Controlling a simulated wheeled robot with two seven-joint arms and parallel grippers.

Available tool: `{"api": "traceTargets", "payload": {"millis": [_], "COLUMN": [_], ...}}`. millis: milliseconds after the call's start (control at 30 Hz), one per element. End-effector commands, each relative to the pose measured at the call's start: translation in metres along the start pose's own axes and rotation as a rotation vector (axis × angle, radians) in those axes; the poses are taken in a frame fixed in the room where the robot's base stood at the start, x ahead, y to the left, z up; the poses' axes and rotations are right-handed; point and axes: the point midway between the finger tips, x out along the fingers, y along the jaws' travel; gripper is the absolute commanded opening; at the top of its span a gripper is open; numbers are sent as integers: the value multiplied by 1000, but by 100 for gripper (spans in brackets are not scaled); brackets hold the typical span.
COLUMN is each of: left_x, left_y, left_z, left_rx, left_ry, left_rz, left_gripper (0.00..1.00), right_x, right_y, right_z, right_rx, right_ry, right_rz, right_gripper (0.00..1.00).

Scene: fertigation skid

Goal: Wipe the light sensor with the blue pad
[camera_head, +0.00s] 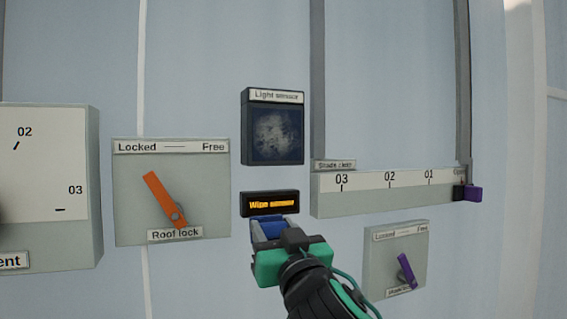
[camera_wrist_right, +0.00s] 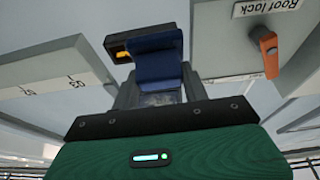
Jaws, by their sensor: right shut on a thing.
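The light sensor (camera_head: 273,133) is a dark square panel on the wall, with a pale cloudy smudge over the middle of its face. Below it a small black display (camera_head: 269,203) reads "Wipe sensor" in orange. My right gripper (camera_head: 270,232) is just below the display, shut on the blue pad (camera_head: 268,227). The pad stands between the fingers in the right wrist view (camera_wrist_right: 158,60) and partly covers the display there. The pad is below the sensor and apart from it. My left gripper is in neither view.
The roof lock panel (camera_head: 128,210) with an orange lever (camera_head: 164,200) is to the left. A smaller lock panel (camera_head: 380,243) with a purple lever (camera_head: 407,270) is at lower right.

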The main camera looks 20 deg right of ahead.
Motion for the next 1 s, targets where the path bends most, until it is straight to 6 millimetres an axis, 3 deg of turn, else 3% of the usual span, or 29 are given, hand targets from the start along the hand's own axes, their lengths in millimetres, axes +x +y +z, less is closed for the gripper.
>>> {"api": "traceTargets", "payload": {"millis": [33,100,200,333,533,1000], "left_x": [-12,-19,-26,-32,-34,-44], "left_y": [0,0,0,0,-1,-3], "left_z": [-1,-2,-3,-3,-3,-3], "left_rx": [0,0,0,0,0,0], "left_ry": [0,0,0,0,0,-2], "left_rz": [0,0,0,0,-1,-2], "left_gripper": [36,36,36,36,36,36], "right_x": [2,0,-5,-11,-13,28], "right_y": [-2,-4,-7,-9,-10,-10], "right_z": [-40,-78,-119,-154,-171,-159], "right_rx": [1,2,3,4,4,2], "right_ry": [52,104,156,199,218,217], "right_rz": [-3,-5,-7,-9,-8,-7], "right_gripper": [27,27,27,27,27,27]}}
